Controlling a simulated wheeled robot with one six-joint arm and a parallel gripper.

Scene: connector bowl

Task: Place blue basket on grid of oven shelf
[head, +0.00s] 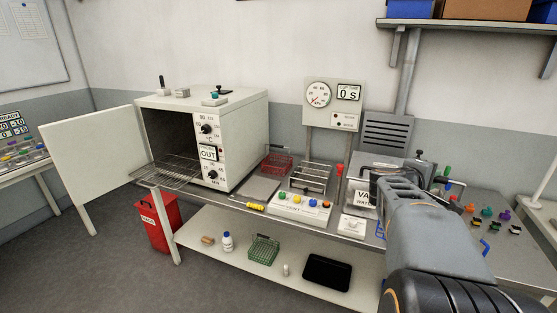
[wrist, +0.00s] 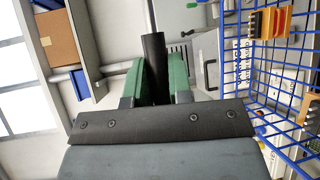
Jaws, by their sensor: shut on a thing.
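The oven (head: 230,132) stands open at left, its door (head: 92,155) swung out left. Its wire grid shelf (head: 165,176) sticks out of the front and looks empty. The blue basket's wire mesh (wrist: 283,62) fills the right side of the wrist view, with an orange-brown item (wrist: 268,22) seen at it. In the head view my arm hides most of it. My gripper (wrist: 153,82), with green fingers, is shut on a black upright handle (wrist: 153,50). I cannot tell whether that handle belongs to the basket.
A red basket (head: 277,162), a wire rack (head: 310,177) and a button panel (head: 300,208) stand on the bench. A green basket (head: 264,249) and a black tray (head: 327,272) are on the lower shelf. Several coloured connectors (head: 487,212) lie at right. A gauge panel (head: 334,104) stands behind.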

